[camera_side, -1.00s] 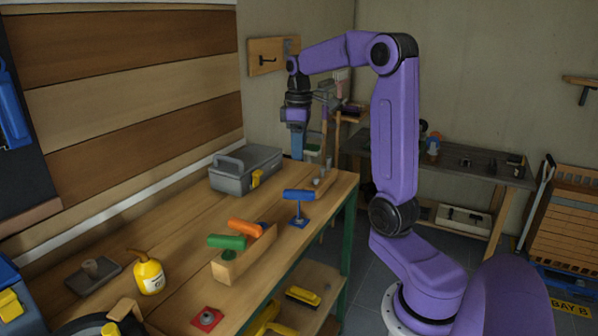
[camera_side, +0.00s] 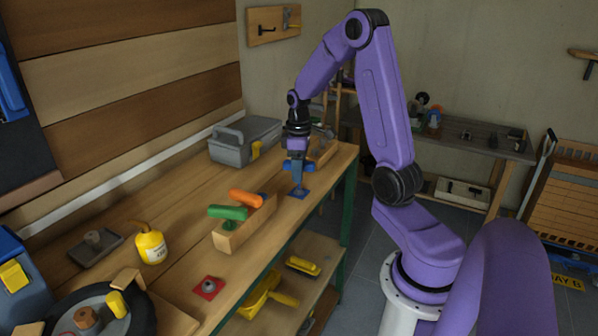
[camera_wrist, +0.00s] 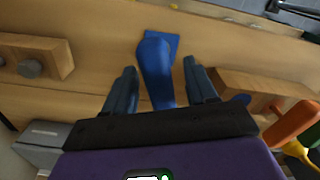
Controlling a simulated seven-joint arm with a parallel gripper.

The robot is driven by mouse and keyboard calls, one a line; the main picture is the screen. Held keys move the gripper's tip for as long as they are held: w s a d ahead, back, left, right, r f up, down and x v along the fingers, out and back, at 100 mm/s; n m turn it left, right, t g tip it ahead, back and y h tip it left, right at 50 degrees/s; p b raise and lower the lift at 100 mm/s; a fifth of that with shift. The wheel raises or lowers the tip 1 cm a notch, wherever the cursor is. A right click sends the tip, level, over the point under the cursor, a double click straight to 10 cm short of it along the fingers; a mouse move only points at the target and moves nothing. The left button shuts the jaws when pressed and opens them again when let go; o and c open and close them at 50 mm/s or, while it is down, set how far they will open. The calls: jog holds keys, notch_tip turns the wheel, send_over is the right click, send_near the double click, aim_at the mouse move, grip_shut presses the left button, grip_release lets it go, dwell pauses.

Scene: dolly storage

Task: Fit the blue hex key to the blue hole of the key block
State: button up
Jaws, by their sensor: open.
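The blue hex key (camera_side: 309,167) stands upright on a blue square plate (camera_side: 304,194) on the workbench. Its blue handle also shows in the wrist view (camera_wrist: 156,70). My gripper (camera_side: 297,182) is lowered over the handle, pointing down. In the wrist view my open fingers (camera_wrist: 161,85) lie on either side of the handle, with gaps visible. The wooden key block (camera_side: 240,234) sits left of the key in the side view, holding green (camera_side: 228,212) and orange (camera_side: 245,198) handled keys. Its blue hole shows at the block's far end (camera_side: 264,195) and in the wrist view (camera_wrist: 238,101).
A grey toolbox (camera_side: 243,142) stands behind at the left. A yellow oil bottle (camera_side: 151,247) and a red plate (camera_side: 208,288) lie towards the front. A wooden block with a grey knob (camera_wrist: 30,67) is on the key's other side. Bench is clear around the blue plate.

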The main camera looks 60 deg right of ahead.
jog(key=shift+f, duration=0.65)
grip_shut()
jog(key=c, duration=0.8)
grip_release()
grip_shut()
jog(key=shift+r, duration=0.15)
jog(key=shift+r, duration=1.5)
jog(key=shift+r, duration=0.2)
